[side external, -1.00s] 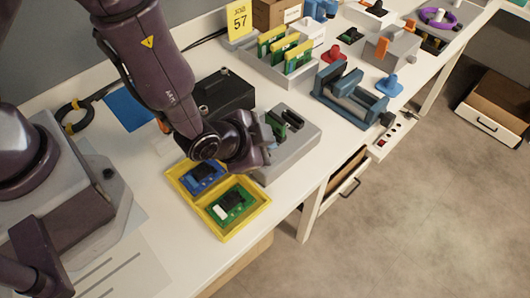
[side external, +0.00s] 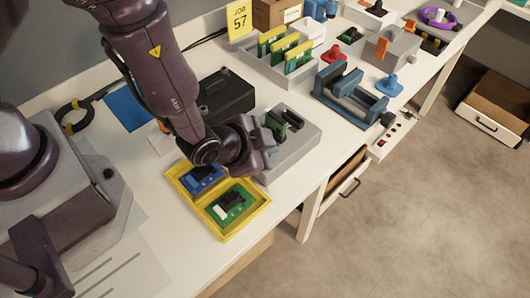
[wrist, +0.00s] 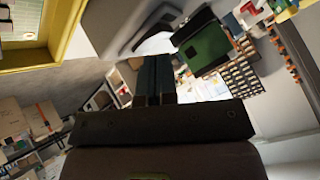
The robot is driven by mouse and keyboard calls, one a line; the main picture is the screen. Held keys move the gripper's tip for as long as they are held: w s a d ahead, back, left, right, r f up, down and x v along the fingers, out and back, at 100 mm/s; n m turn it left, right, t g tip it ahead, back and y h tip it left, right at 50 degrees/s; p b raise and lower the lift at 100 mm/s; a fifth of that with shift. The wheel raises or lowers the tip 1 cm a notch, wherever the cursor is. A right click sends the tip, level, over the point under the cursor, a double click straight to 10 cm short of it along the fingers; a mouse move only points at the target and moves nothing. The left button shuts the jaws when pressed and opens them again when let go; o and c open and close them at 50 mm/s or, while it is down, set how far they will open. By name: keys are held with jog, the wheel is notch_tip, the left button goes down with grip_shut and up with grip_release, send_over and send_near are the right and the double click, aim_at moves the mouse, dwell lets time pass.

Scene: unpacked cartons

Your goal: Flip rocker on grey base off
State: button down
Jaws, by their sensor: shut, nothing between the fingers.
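A grey base (side external: 305,138) stands on the white bench beside the yellow tray, with dark and green upright parts (side external: 285,122) on it. I cannot tell which of these, if any, is the rocker, or its position. My gripper (side external: 268,158) is at the left side of the grey base, and my wrist hides part of it. In the wrist view, the two dark fingers (wrist: 154,80) are together with nothing between them. A green part (wrist: 204,45) shows to their right. Contact with the base cannot be judged.
A yellow tray (side external: 240,232) with blue and green boards lies just below my wrist. A black box (side external: 225,92) stands behind. A grey rack (side external: 270,68) of green boards and a blue fixture (side external: 350,112) stand farther right. The bench's front edge is close.

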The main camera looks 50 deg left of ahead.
jog(key=shift+r, duration=0.15)
jog(key=shift+a+r, duration=0.1)
jog(key=shift+r, duration=0.5)
jog(key=shift+a+r, duration=0.15)
jog(key=shift+r, duration=1.1)
jog(key=shift+a+r, duration=0.1)
jog(key=shift+r, duration=1.15)
